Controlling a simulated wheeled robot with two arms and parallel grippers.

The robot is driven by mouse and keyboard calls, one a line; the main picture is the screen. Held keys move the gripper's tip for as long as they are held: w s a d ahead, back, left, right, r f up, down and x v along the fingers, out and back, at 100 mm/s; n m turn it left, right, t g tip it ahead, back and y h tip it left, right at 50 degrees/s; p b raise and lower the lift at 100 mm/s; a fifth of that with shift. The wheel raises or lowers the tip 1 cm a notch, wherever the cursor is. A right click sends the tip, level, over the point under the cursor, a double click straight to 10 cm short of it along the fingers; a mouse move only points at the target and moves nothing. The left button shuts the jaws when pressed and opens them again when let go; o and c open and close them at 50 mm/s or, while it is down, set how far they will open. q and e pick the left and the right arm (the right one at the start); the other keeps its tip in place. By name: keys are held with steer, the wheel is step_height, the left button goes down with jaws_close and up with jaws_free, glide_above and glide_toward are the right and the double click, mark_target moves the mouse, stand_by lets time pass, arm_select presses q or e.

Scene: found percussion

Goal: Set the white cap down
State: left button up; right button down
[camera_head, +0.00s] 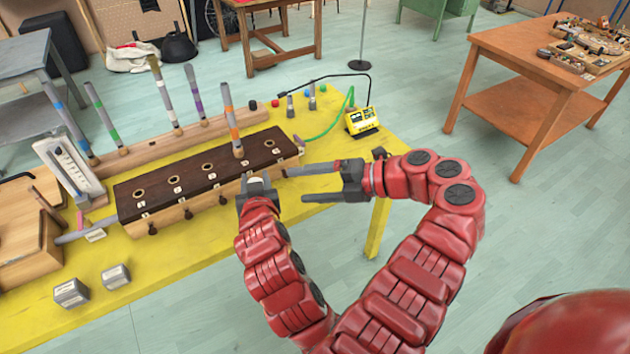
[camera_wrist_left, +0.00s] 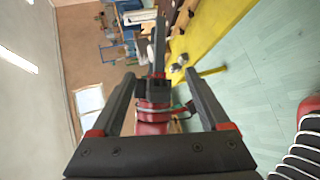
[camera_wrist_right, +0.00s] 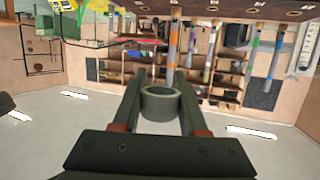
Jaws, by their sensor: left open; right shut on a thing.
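My right gripper (camera_head: 258,184) is shut on the white cap (camera_head: 256,188), in front of the right end of the dark-topped wooden block (camera_head: 172,182). In the right wrist view the cap (camera_wrist_right: 160,103) is a short, shaded, hollow ring between the fingers (camera_wrist_right: 160,88). The head view does not show clearly whether the cap touches anything below. My left gripper (camera_head: 303,183) is open and empty to the right of the cap, its fingers pointing left. In the left wrist view its fingers (camera_wrist_left: 158,85) stand wide apart, with my right gripper beyond.
The yellow table (camera_head: 190,265) carries a rail with several upright banded tubes behind the block. A yellow meter (camera_head: 361,121) with a green cable stands at the back right. Two grey metal cubes (camera_head: 71,292) lie at the front left. The front middle of the table is clear.

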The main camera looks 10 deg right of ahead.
arm_select(q)
steer(key=x, duration=1)
steer(key=shift+a+r, duration=0.1)
steer(key=shift+a, duration=0.05)
steer(key=shift+c, duration=0.2)
steer(key=c, duration=1.2)
steer(key=o, duration=1.2)
steer(key=shift+o, duration=0.2)
steer(key=v, duration=1.2)
